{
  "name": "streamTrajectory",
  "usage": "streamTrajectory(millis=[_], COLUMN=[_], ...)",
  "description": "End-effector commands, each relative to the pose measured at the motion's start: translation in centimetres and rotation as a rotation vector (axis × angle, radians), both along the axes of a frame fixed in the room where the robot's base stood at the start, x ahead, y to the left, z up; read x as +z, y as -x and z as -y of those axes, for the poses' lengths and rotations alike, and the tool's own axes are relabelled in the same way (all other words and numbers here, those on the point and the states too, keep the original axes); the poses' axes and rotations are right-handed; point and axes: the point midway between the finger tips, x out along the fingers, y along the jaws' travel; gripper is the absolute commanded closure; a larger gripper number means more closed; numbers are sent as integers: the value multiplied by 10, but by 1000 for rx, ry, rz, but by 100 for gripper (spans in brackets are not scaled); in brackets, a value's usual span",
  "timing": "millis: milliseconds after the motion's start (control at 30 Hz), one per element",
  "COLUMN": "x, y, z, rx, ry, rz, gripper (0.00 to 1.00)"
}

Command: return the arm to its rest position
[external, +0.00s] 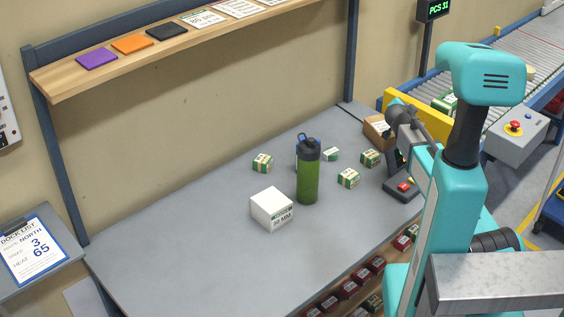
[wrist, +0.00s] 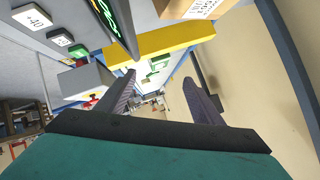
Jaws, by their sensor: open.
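My teal arm (external: 440,220) stands at the right of the external view, in front of the table's right end. Its upper part is raised and folded, with the forearm pointing down and away. My gripper is mostly hidden behind the arm in the external view. In the wrist view my gripper (wrist: 165,95) shows two dark fingers spread apart with nothing between them. The fingers point toward the yellow conveyor guard and the beige wall, clear of the table items.
The grey table (external: 170,250) holds a green bottle (external: 308,180), a white box (external: 272,208), several small green-and-white boxes (external: 348,178) and a brown carton (external: 377,130). Red boxes (external: 348,288) sit below the front edge. A yellow guard (external: 398,100) and conveyor (external: 500,72) stand right. The table's left is clear.

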Motion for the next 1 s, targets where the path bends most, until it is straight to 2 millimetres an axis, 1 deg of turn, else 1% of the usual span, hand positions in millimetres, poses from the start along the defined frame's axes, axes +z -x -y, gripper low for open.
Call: streamTrajectory(millis=[33, 233, 300, 367, 400, 467, 500, 700, 800, 1000], x=[-13, -41, -52, -60, -66, -74, -80, -113, -124, -145], y=[-1, -2, -1, 1, 2, 5, 8, 20, 23, 28], z=[21, 93, 119, 141, 155, 177, 192, 259, 279, 313], rx=[-23, -101, -129, -151, -168, -190, -206, -285, -321, -385], ry=[-4, -25, -31, -36, -41, -47, -50, -88, -126, -208], rz=[7, 42, 54, 64, 72, 83, 88, 135, 167, 230], gripper=[39, 39, 39, 39, 39, 39, 39, 39, 39, 39])
